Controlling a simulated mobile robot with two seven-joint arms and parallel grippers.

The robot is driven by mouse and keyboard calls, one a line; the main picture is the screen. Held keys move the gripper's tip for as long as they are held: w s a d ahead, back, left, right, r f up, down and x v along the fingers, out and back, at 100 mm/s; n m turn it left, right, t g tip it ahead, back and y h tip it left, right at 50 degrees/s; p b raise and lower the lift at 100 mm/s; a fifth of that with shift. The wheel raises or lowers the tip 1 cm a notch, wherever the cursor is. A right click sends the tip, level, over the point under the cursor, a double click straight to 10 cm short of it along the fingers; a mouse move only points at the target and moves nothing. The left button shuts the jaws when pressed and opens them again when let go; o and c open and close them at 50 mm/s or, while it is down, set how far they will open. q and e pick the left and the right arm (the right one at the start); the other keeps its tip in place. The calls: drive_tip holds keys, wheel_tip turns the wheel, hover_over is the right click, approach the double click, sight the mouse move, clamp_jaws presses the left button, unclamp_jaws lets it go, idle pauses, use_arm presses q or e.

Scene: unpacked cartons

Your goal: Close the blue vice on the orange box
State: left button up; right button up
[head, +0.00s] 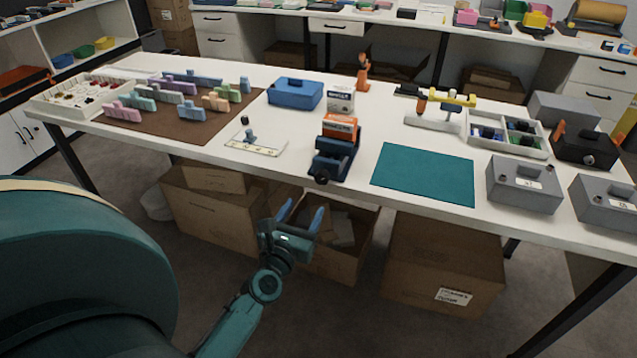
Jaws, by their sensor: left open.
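The blue vice (327,168) stands near the front edge of the white table, with a dark knob at its near end. The orange box (341,126) sits upright at the vice's far end, between or just behind its jaws; I cannot tell whether the jaws touch it. A white box with a label (341,99) stands just behind it. My left gripper (301,213) is open and empty, its two blue fingers pointing up. It is in front of the table and below the tabletop, a little left of the vice and apart from it. My right gripper is not in view.
A teal mat (424,174) lies right of the vice. A small plate with a blue part (255,143) lies left, and a blue case (295,93) behind. Grey boxes (523,184) stand at the right. The table's front edge (215,147) lies above my gripper; cartons (447,265) stand underneath.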

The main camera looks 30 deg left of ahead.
sight(321, 179)
use_arm(q)
drive_tip(key=x, duration=1)
drive_tip(key=shift+w, duration=0.35)
drive_tip(key=shift+c, duration=0.5)
drive_tip(key=c, duration=0.9)
drive_tip(key=shift+o, duration=0.2)
drive_tip(key=shift+m, duration=0.4)
